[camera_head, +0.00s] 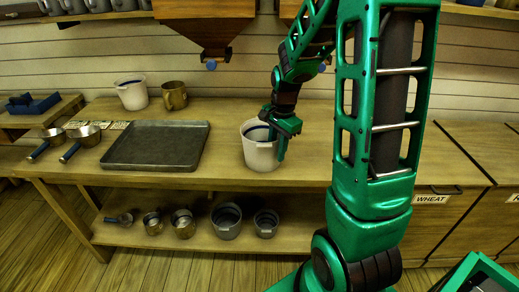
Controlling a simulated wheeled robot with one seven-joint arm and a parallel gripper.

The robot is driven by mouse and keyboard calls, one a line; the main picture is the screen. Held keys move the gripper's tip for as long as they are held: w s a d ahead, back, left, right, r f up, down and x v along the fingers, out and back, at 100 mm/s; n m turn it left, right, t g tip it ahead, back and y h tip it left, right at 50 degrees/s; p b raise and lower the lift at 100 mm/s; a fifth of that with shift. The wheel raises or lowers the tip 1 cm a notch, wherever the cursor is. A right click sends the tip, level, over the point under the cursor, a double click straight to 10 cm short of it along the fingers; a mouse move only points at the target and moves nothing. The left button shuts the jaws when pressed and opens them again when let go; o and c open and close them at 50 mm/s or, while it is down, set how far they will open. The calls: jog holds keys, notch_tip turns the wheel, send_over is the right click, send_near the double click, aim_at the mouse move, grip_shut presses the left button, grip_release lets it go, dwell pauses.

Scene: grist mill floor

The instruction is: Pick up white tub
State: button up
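A white tub (258,153) with a dark blue band inside its rim stands upright on the wooden bench, right of the dark tray. My green gripper (278,137) is at the tub's right rim. One finger shows in front of the tub's right wall. The other finger is hidden or not clear, so I cannot tell whether the gripper is closed on the wall. A second white tub (131,95) stands at the back left of the bench.
A brass mug (174,96) stands beside the second tub. A dark tray (156,147) and two scoops (84,137) lie on the bench at left. Several metal vessels (227,222) sit on the lower shelf. A wooden hopper (211,40) hangs above. Bench space behind the tub is clear.

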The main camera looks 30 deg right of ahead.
notch_tip(320, 180, down, 2)
jog(key=shift+w+f, duration=0.1)
grip_shut()
jog(key=shift+r, duration=0.2)
jog(key=shift+r, duration=0.6)
notch_tip(320, 180, up, 3)
jog(key=s+a+r, duration=0.6)
jog(key=s+a, duration=0.2)
jog(key=shift+s+r, duration=0.2)
jog(key=shift+r, duration=0.1)
